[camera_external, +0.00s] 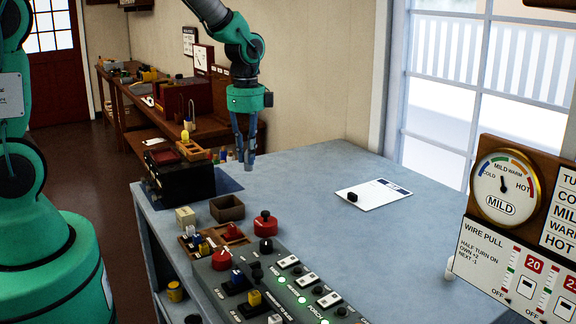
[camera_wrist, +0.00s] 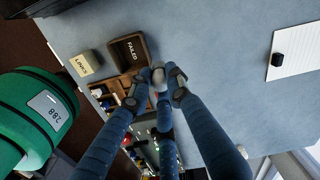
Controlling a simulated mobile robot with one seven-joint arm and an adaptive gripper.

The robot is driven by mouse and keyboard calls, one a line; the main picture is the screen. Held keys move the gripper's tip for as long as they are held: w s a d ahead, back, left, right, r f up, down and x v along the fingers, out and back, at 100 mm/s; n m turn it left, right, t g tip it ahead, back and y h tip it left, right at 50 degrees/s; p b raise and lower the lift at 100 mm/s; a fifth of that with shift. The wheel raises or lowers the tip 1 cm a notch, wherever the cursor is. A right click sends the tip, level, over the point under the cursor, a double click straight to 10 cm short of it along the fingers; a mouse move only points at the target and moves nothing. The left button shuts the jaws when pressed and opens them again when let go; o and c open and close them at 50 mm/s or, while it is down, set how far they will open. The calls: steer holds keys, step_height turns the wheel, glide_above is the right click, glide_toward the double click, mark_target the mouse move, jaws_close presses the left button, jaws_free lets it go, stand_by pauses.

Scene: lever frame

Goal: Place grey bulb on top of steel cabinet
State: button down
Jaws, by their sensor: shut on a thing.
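My gripper (camera_external: 245,150) hangs fingers-down above the back left part of the bench. In the wrist view its blue fingers (camera_wrist: 160,92) close around a small grey bulb (camera_wrist: 158,75) at their tips. The bulb is too small to make out clearly in the external view. A dark box-like cabinet (camera_external: 188,185) stands at the bench's back left corner, left of my gripper, with brown trays and a yellow bulb (camera_external: 185,138) above it. I cannot tell for sure that it is the steel cabinet.
An open brown FAILED bin (camera_wrist: 128,52) and a cream LINKS block (camera_wrist: 86,63) stand near the bench's left edge. A control panel (camera_external: 270,285) with knobs and switches lies in front. A white sheet (camera_external: 380,193) with a black piece lies right; the bench middle (camera_external: 310,190) is clear.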

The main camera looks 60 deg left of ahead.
steer(key=w+d+f+m, duration=0.4)
steer(key=w+d, duration=0.2)
steer(key=d, duration=0.5)
steer(key=w+d+f+m, duration=0.4)
steer(key=w+d, duration=0.3)
steer(key=d, duration=0.4)
steer(key=shift+m, duration=0.3)
steer(key=w, duration=0.5)
steer(key=w+d+f, duration=0.1)
steer(key=w, duration=0.4)
steer(key=w+d, duration=0.1)
steer(key=w, duration=0.4)
steer(key=shift+w+d+f, duration=0.25)
steer(key=shift+w, duration=0.15)
steer(key=shift+f, duration=1.7)
steer(key=shift+f, duration=0.1)
